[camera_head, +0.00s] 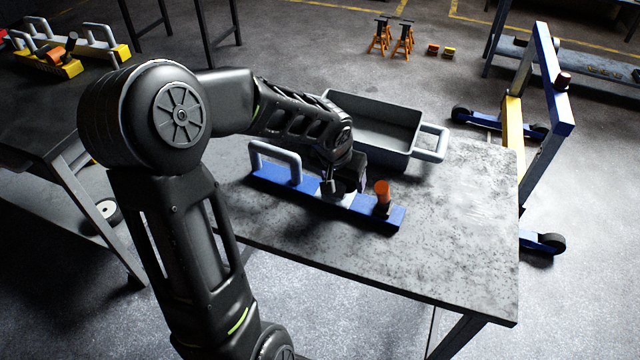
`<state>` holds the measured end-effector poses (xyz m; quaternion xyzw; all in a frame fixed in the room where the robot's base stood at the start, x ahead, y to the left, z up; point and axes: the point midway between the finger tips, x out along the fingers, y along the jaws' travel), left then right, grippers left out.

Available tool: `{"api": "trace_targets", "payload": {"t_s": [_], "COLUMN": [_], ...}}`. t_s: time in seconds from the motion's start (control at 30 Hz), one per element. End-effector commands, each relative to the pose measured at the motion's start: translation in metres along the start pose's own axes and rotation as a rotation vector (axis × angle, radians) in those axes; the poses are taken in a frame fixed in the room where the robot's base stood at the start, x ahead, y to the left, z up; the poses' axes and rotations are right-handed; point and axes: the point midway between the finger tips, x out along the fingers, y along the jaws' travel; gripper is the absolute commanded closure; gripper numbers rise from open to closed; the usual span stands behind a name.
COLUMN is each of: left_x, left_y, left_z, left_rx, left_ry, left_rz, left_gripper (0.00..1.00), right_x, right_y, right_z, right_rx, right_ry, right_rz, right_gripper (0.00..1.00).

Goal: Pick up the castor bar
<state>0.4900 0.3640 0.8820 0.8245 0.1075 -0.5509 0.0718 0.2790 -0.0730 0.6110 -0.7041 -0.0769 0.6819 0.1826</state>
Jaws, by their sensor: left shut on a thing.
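The castor bar is a long blue bar (390,215) lying across the grey table, with a pale grey loop handle (276,160) on its left part and an orange and black cylinder (382,195) near its right end. My left gripper (338,190) is over the middle of the bar, shut on it. The wrist and fingers hide the exact spot of the hold. I cannot tell whether the bar touches the tabletop. My right gripper is not in view.
A grey tray (400,158) with a loop handle stands behind the bar. The table's (450,250) right and front parts are clear. A blue and yellow wheeled frame (545,110) stands right of the table. A dark table (40,110) at left holds yellow handled bars.

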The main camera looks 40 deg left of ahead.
Motion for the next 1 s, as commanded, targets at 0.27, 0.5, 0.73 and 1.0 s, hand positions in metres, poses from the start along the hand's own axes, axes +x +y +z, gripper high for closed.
{"api": "trace_targets", "payload": {"t_s": [0.27, 0.5, 0.73, 1.0], "left_x": [0.0, 0.0, -0.0017, -0.0047], "left_y": [0.0, 0.0, 0.0, 0.0], "left_z": [0.0, 0.0, -0.0026, -0.0041], "left_rx": [0.0, 0.0, 0.002, 0.001], "left_ry": [0.0, 0.0, 0.006, 0.007], "left_rz": [0.0, 0.0, 0.0, 0.0], "left_gripper": [0.69, 0.89, 1.0, 1.0], "right_x": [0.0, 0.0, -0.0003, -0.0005], "right_y": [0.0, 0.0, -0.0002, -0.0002], "right_z": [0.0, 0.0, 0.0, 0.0], "right_rx": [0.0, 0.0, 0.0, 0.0], "right_ry": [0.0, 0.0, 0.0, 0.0], "right_rz": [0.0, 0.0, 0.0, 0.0], "right_gripper": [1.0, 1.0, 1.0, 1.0]}}
